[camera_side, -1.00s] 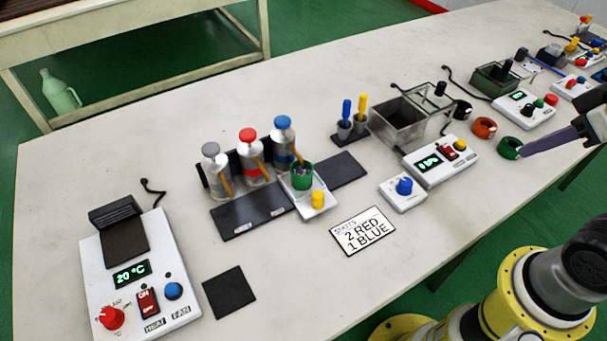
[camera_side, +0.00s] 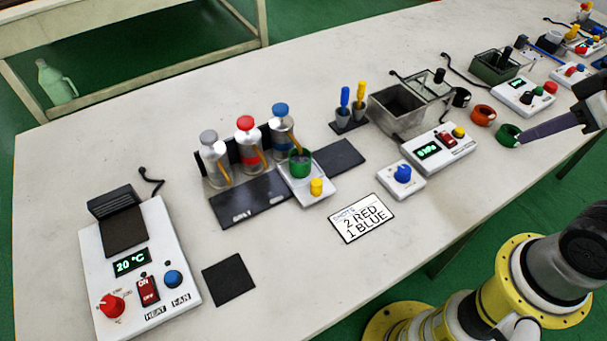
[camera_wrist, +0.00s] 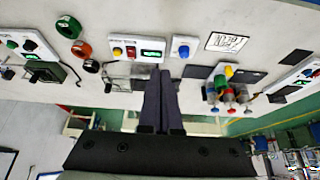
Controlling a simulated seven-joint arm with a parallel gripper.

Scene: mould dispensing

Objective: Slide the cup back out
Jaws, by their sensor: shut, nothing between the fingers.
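The green cup (camera_side: 301,163) stands upright on a white sled (camera_side: 318,197) with a yellow knob (camera_side: 316,186). It is at the blue-capped bottle (camera_side: 281,116), at the right end of the row; whether it touches the nozzle I cannot tell. In the wrist view the cup (camera_wrist: 220,81) is small, right of my fingers, with the yellow knob (camera_wrist: 229,71) above it. My gripper (camera_side: 523,137) is shut and empty, far to the right of the cup, near a green ring in the side view. Its fingers (camera_wrist: 160,71) are together in the wrist view.
A red-capped bottle (camera_side: 248,142) and a grey-capped bottle (camera_side: 214,160) stand left of the cup. A blue-knob box (camera_side: 403,181), a metal tank (camera_side: 397,111) and a card reading 2 RED 1 BLUE (camera_side: 362,218) lie between cup and gripper. Bare table lies in front.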

